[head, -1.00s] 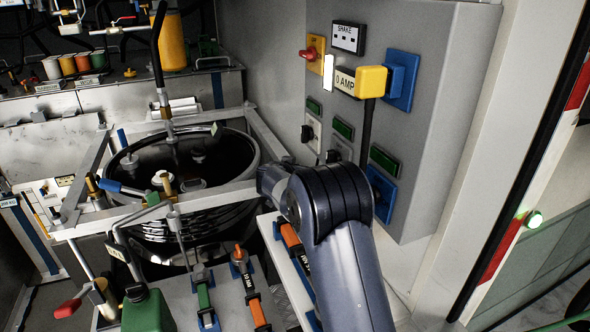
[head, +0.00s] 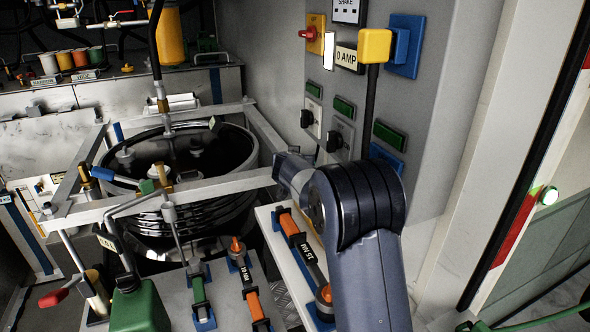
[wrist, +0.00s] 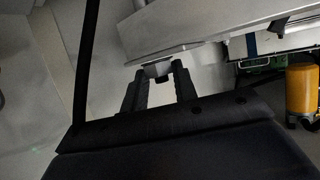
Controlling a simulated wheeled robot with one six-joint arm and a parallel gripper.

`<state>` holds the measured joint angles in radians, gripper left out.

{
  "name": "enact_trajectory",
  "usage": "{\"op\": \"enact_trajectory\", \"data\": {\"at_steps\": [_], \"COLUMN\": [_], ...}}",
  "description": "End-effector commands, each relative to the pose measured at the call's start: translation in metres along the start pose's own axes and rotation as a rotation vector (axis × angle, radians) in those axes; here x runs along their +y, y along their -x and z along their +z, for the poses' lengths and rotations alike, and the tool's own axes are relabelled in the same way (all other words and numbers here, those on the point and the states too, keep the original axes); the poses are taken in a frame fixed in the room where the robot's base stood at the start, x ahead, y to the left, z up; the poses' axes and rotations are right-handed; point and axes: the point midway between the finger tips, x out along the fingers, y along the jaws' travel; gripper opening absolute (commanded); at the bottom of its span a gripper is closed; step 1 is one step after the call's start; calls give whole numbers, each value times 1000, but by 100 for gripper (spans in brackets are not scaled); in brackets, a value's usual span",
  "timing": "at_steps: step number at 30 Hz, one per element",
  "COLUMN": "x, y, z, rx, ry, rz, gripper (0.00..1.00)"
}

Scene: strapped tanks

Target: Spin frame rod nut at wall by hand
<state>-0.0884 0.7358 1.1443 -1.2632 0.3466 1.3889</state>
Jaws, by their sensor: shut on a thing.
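My gripper (wrist: 158,78) shows in the wrist view, its two dark fingers closed on a small dark nut (wrist: 158,70) at the edge of a pale metal frame bar. The fingers hide most of the nut. In the head view, the square metal frame (head: 222,187) stands around the black tank (head: 215,150). My arm reaches the frame's right side near the wall. My fingers and the nut are hidden there behind my own arm.
Orange torque wrenches (head: 303,245) lie on a rack in front. A green can (head: 140,308) stands at the lower left. An orange cylinder (wrist: 301,90) shows in the wrist view.

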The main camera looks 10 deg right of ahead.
Motion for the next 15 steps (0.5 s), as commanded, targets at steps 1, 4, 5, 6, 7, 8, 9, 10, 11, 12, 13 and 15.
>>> {"op": "enact_trajectory", "data": {"at_steps": [1, 4, 5, 6, 7, 8, 9, 10, 11, 12, 13, 15], "x": [3, 3, 3, 3, 3, 3, 3, 3, 3, 3, 3, 3], "y": [-1, 0, 0, 0, 0, 0, 0, 0, 0, 0, 0, 0], "z": [4, 2, 1, 1, 1, 1, 1, 1, 1, 1, 1, 1], "rx": [-3, -4, -4, -3, -2, -2, -1, -1, 0, 0, 0, 0], "ry": [9, 32, 35, 42, 45, 47, 49, 50, 51, 52, 52, 52], "rz": [-25, -75, -86, -100, -107, -112, -118, -121, -122, -123, -123, -122], "gripper": [4, 4, 4, 4, 4, 4, 4, 4, 4, 4, 4, 4]}}
